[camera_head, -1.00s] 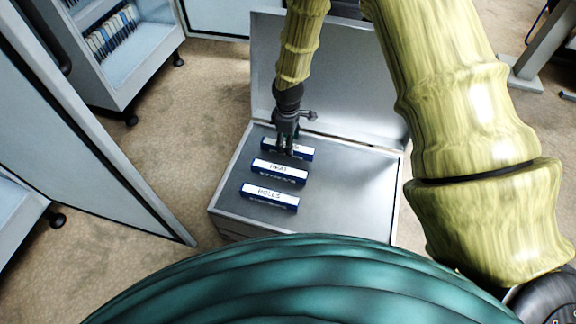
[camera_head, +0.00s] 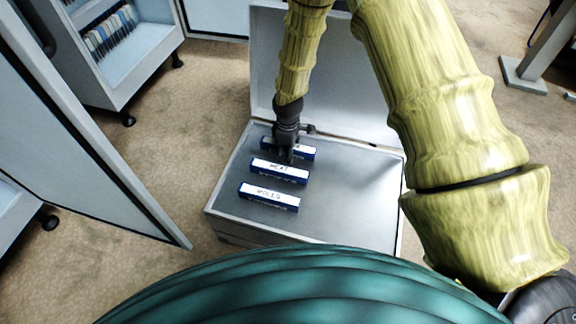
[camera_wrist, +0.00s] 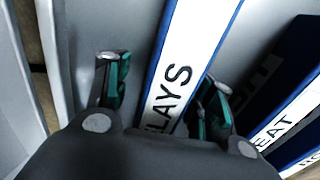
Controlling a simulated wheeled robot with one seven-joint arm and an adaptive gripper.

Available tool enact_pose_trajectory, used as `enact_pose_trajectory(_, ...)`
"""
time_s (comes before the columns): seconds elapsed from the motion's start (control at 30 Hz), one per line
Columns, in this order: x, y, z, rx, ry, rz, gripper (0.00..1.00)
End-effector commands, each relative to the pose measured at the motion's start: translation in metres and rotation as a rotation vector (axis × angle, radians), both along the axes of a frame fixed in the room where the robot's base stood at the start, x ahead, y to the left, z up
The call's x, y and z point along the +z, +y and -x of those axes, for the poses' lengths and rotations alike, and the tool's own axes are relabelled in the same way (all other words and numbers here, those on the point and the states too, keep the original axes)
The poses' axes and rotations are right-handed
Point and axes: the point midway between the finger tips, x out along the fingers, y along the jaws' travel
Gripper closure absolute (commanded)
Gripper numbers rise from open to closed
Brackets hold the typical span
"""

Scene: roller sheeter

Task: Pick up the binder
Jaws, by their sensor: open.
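Three blue binders with white labels lie in a row on a metal surface. The far binder (camera_head: 300,153) is partly hidden by my gripper (camera_head: 286,157) in the head view. In the wrist view its label (camera_wrist: 185,75) ends in "LAYS" and it runs between my two open fingers (camera_wrist: 160,95), one on each side; I cannot tell if they touch it. The middle binder (camera_head: 279,171) and the near binder (camera_head: 269,197) lie closer to my body. The middle one also shows at the right of the wrist view (camera_wrist: 285,110).
The binders lie on a grey metal box (camera_head: 350,200) with a raised lid (camera_head: 335,75) behind my gripper. A shelf unit with files (camera_head: 108,38) stands at the left back. A pale panel (camera_head: 75,130) stands left. The box top right of the binders is clear.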

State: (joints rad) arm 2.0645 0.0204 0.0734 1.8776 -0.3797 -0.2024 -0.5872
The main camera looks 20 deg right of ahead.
Motion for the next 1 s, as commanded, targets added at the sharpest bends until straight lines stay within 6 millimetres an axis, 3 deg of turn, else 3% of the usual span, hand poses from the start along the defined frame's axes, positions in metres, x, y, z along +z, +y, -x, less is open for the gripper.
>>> enact_pose_trajectory(0.07,0.000,0.000,0.000,0.000,0.000,0.000,0.50)
enact_pose_trajectory(0.33,0.000,0.000,0.000,0.000,0.000,0.000,0.99)
enact_pose_trajectory(0.77,0.003,0.000,0.000,0.000,-0.001,0.000,1.00)
enact_pose_trajectory(1.0,0.032,0.000,-0.001,0.000,-0.003,-0.001,1.00)
